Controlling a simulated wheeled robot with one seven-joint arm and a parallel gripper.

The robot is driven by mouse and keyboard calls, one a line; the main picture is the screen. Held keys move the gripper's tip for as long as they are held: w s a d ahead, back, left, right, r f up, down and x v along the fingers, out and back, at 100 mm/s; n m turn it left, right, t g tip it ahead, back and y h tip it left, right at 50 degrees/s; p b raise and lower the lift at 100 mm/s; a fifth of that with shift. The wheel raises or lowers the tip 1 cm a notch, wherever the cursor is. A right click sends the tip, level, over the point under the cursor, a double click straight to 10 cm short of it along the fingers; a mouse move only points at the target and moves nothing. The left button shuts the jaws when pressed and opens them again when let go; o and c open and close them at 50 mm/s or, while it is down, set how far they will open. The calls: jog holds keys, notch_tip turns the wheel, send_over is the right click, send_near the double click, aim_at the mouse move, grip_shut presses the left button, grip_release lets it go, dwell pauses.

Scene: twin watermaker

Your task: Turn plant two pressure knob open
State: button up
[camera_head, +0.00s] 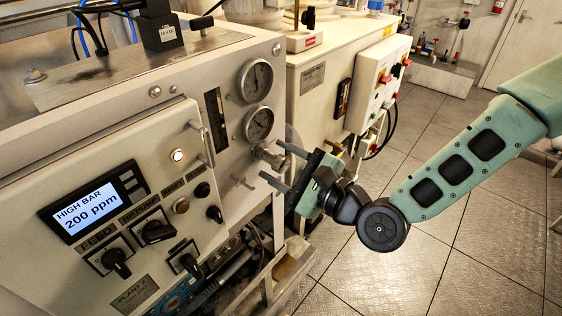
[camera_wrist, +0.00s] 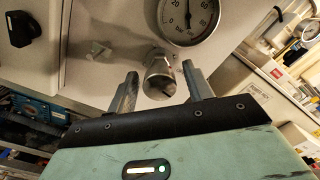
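The pressure knob (camera_head: 267,155) is a metal fitting on the grey panel of plant two, just below the lower of two round gauges (camera_head: 258,123). In the wrist view the knob (camera_wrist: 159,78) sticks out towards me, between my two fingertips and slightly ahead of them. My gripper (camera_head: 270,160) faces the panel from the right. Its fingers are apart, with a visible gap on both sides of the knob in the wrist view (camera_wrist: 160,82). The fingers partly hide the knob in the head view. A plate (camera_head: 134,296) reads PLANT 2.
The panel's display (camera_head: 92,204) reads HIGH BAR 200 ppm. Several black switches sit below it, and a metal handle (camera_head: 203,143) stands out left of the gauges. A small metal fitting (camera_wrist: 98,50) is left of the knob. A metal frame (camera_head: 285,270) lies below; floor is clear at right.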

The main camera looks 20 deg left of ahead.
jog(key=c, duration=0.8)
